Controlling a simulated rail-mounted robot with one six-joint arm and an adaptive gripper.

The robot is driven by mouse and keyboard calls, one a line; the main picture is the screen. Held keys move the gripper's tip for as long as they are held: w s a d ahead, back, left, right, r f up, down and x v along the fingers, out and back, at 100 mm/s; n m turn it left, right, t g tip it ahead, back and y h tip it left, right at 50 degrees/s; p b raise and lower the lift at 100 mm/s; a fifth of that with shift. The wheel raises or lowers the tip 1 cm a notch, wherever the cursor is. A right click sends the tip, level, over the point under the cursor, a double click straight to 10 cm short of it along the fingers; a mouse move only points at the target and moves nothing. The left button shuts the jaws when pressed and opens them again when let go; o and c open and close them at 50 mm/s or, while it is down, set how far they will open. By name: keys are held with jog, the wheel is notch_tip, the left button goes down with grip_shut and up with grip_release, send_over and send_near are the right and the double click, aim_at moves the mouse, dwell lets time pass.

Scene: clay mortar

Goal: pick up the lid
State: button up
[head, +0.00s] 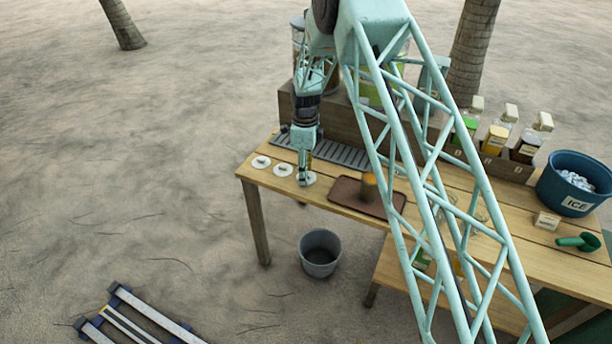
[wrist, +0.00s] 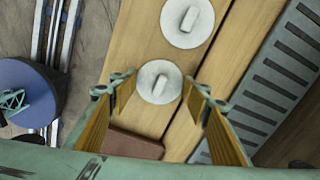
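Three round, pale lids with raised bar handles lie in a row on the wooden table: a left lid (head: 261,162), a middle lid (head: 283,169) and a right lid (head: 311,179). My gripper (head: 304,181) points down at the right lid and partly covers it in the head view. In the wrist view, that lid (wrist: 150,77) shows between the two spread fingers of my gripper (wrist: 158,88), with its handle (wrist: 160,86) upright in the gap. The fingers look apart from the handle. Another lid (wrist: 187,22) lies just beyond. The exact fingertip height is unclear.
A slotted grey drip tray (head: 343,153) runs behind the lids. A brown tray (head: 346,198) with an amber cup (head: 369,187) lies to the right. A grey bucket (head: 320,252) stands on the sand below. An ice tub (head: 560,190) is at far right.

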jog(key=shift+r, duration=0.1)
jog(key=shift+r+p, duration=0.35)
jog(key=shift+r, duration=1.4)
jog(key=s+d, duration=0.2)
jog(key=s, duration=0.5)
jog(key=s+d+r+p, duration=0.1)
jog(key=s, duration=0.7)
jog(key=shift+s+d+r, duration=0.15)
jog(key=shift+s+d, duration=0.15)
jog(key=shift+d, duration=0.05)
jog(key=shift+d, duration=0.1)
